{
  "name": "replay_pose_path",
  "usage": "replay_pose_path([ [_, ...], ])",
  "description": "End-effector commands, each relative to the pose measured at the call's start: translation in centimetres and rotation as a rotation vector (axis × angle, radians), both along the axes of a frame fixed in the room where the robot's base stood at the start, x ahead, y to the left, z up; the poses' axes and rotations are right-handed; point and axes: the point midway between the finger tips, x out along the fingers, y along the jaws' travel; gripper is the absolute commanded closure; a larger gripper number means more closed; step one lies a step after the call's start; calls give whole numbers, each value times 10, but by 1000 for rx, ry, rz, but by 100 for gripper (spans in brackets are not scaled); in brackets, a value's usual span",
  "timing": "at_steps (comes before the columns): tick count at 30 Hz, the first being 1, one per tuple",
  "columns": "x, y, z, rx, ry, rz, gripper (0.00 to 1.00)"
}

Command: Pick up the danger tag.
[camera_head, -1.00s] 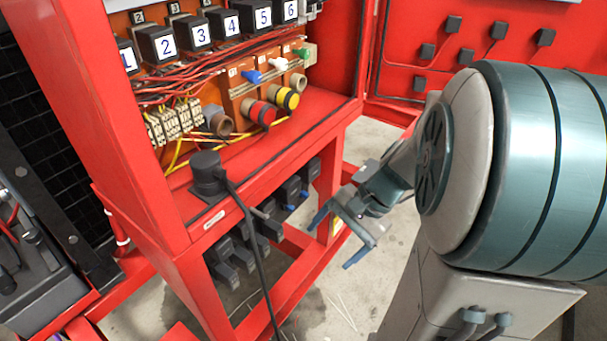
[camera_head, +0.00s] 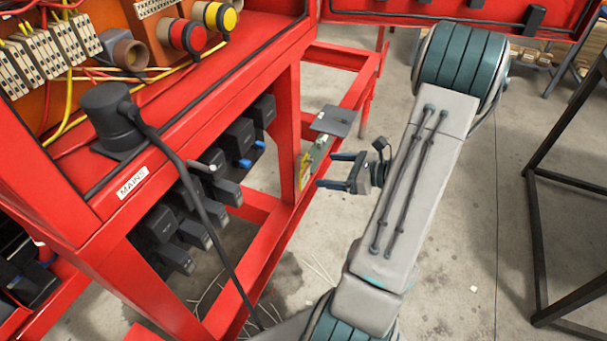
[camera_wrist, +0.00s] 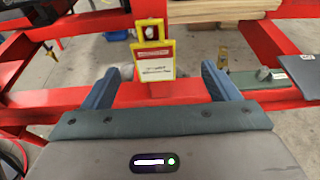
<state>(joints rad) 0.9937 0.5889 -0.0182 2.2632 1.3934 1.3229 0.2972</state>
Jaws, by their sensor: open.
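The danger tag (camera_wrist: 153,62) is a yellow and white card with a red band and a hole at its top. In the wrist view it hangs upright against a red post, just beyond and between my fingertips. In the head view the tag (camera_head: 304,171) shows edge-on as a small yellow piece on the red post. My gripper (camera_wrist: 158,80) is open, with its two blue fingers apart and nothing between them that I can see touching. In the head view my gripper (camera_head: 325,170) points left at the tag, with a short gap to it.
The red cabinet frame (camera_head: 278,220) surrounds the tag's post. A grey plate (camera_head: 334,120) lies on the red rail behind it. Black switches (camera_head: 240,138) line the inside at left. A black cable (camera_head: 205,205) hangs in front. The floor at right is clear up to a black stand (camera_head: 535,230).

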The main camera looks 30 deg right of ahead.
Motion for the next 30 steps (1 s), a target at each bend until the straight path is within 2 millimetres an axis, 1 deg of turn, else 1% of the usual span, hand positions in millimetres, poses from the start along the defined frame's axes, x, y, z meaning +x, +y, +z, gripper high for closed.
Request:
replay_pose_path([
  [1,8,8,-4,2,1,4,18],
  [6,28,23,-11,0,0,4,18],
  [11,35,29,-14,-2,1,2,18],
  [13,39,35,-15,-1,2,4,18],
  [18,55,56,-20,1,2,6,18],
  [23,68,64,-25,-1,2,3,18],
  [30,70,65,-25,-2,1,2,18],
])
